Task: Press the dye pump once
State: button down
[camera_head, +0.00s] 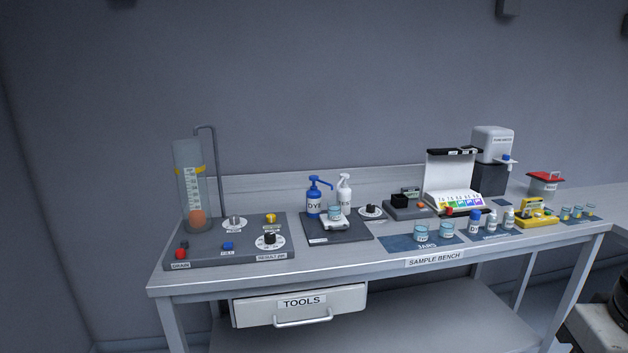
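The dye pump (313,201) is a blue bottle with a white "DYE" label and a blue pump head with a spout (320,182) pointing right. It stands upright at the back left of a dark mat (322,236) on the sample bench. The pump head appears raised. A small jar (334,212) of pale blue liquid sits on a small white stand (337,224) just right of and in front of the bottle, near the spout.
A white pump bottle (346,191) stands close on the right of the dye. A column rig (190,190) with knobs is at the left. Jars (421,232) and small bottles (475,222) stand at the right. A tools drawer (300,304) is below the bench (434,260).

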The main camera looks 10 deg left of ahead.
aim_at(313, 179)
jog(key=u, duration=0.5)
jog(key=i, duration=1.35)
jog(key=z, duration=0.45)
